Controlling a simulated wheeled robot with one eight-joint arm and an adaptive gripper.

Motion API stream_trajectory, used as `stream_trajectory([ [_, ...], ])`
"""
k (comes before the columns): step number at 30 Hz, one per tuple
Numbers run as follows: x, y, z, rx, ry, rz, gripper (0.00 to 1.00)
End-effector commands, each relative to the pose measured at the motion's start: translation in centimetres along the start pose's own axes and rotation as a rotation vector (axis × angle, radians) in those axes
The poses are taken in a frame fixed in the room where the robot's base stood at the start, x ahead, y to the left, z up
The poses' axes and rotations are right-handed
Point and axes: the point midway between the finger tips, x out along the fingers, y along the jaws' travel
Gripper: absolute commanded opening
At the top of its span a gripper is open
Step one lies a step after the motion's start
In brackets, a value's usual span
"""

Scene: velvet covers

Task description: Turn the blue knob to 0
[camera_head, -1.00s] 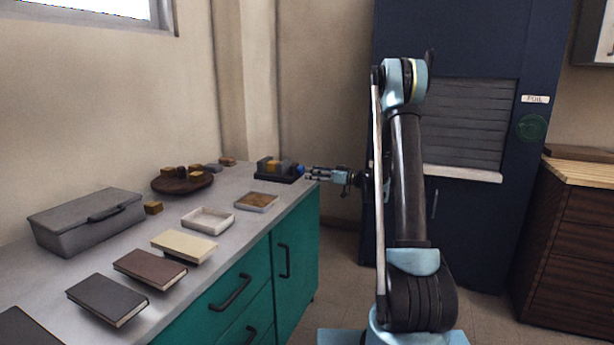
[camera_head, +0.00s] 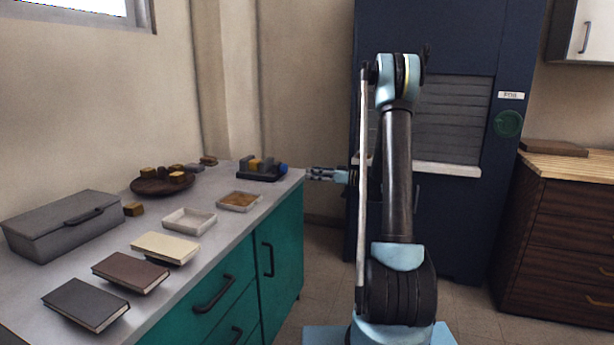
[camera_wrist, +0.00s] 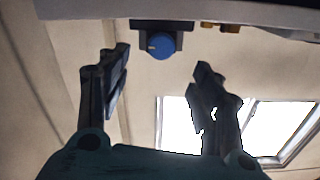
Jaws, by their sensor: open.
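The blue knob (camera_head: 283,168) sits on the right end of a dark device (camera_head: 258,176) at the far right end of the counter. In the wrist view the round blue knob (camera_wrist: 161,45) has a small pale mark at its left side. My gripper (camera_head: 309,174) is just right of the knob in the head view, apart from it, at the counter's end. In the wrist view my gripper (camera_wrist: 160,88) is open and empty, with the knob beyond and between its fingers. The numbers around the knob are too small to read.
The grey counter (camera_head: 205,230) over teal cabinets (camera_head: 230,290) holds a grey box (camera_head: 65,225), a round brown tray (camera_head: 150,187), two shallow trays (camera_head: 190,221) and several books (camera_head: 130,272). A dark blue cabinet (camera_head: 440,60) stands behind my arm. Floor space is open at the right.

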Motion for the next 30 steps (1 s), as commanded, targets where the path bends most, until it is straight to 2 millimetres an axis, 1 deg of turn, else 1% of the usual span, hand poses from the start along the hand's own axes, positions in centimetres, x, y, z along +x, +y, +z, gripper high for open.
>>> stream_trajectory([
  [2,-0.1,0.0,0.0,0.061,0.0,0.0,0.59],
  [5,-0.4,0.0,0.0,0.2,0.0,0.0,0.59],
  [30,-3.6,0.0,-0.2,1.736,0.0,0.0,0.59],
])
